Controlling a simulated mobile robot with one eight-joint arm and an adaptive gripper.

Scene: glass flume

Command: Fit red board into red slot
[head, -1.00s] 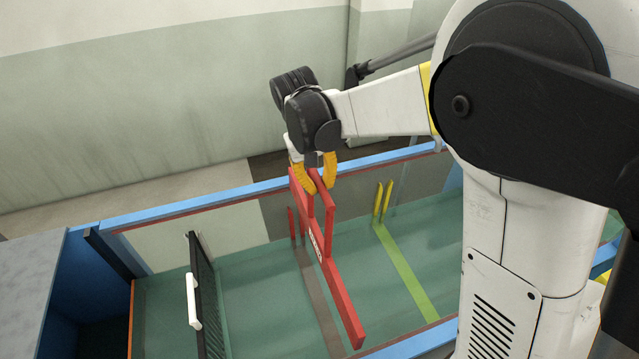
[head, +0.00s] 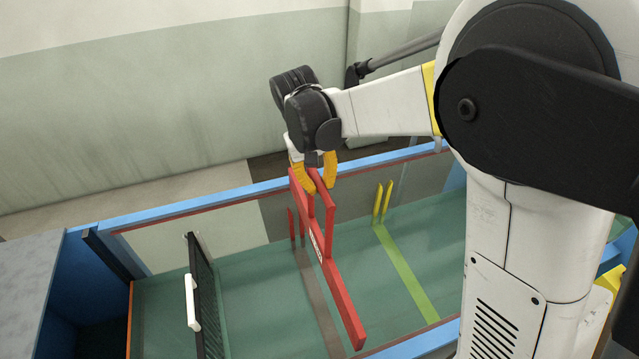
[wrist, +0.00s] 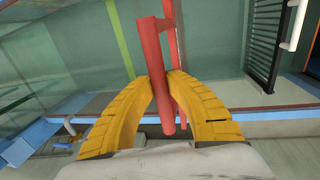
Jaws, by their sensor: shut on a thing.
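The red board (head: 342,292) hangs over the flume, seen almost edge-on, with a pale label and an upright handle frame on top. My gripper (head: 317,178) is shut on the board's red handle. In the wrist view, the yellow fingers (wrist: 160,88) close around the red handle bar (wrist: 152,50). The red slot shows as a pair of thin red posts (head: 292,224) at the flume's far wall, just left of the board. A dull dark stripe (head: 318,300) runs from them across the floor. The slot's near end is hidden, and I cannot tell the board's height above the floor.
Yellow posts (head: 382,200) with a yellow-green floor stripe (head: 405,270) stand to the right. A black mesh screen (head: 205,300) with a white handle (head: 192,301) stands to the left. The flume's blue far rim (head: 200,207) runs behind the board.

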